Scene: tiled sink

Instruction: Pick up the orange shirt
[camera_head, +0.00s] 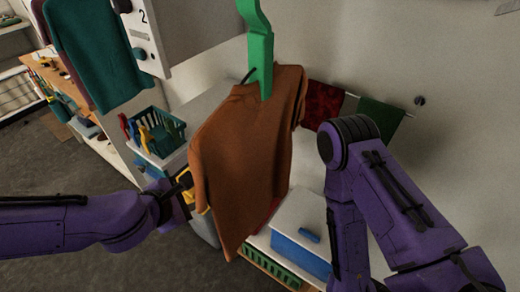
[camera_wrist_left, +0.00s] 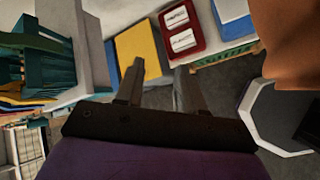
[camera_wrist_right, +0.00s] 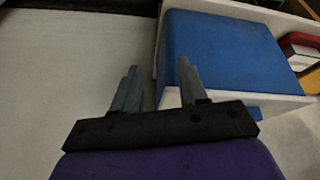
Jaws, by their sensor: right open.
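The orange shirt (camera_head: 245,150) hangs from a green hanger-like piece (camera_head: 260,55) in the middle of the head view. Part of it also shows at the upper right of the left wrist view (camera_wrist_left: 292,45). My left gripper (camera_wrist_left: 160,67) is open with nothing between its fingers. In the head view it is at the shirt's lower left edge, its tips partly hidden; I cannot tell whether it touches the cloth. My right gripper (camera_wrist_right: 157,68) is open and empty near a blue-fronted box (camera_wrist_right: 220,55); my right arm hides it in the head view.
A green basket (camera_head: 160,132) with coloured items stands left of the shirt. A white cabinet (camera_head: 190,35) is above it. Red (camera_head: 322,103) and green (camera_head: 380,118) cloths hang on a wall rail. A white and blue box (camera_head: 300,240) stands below right.

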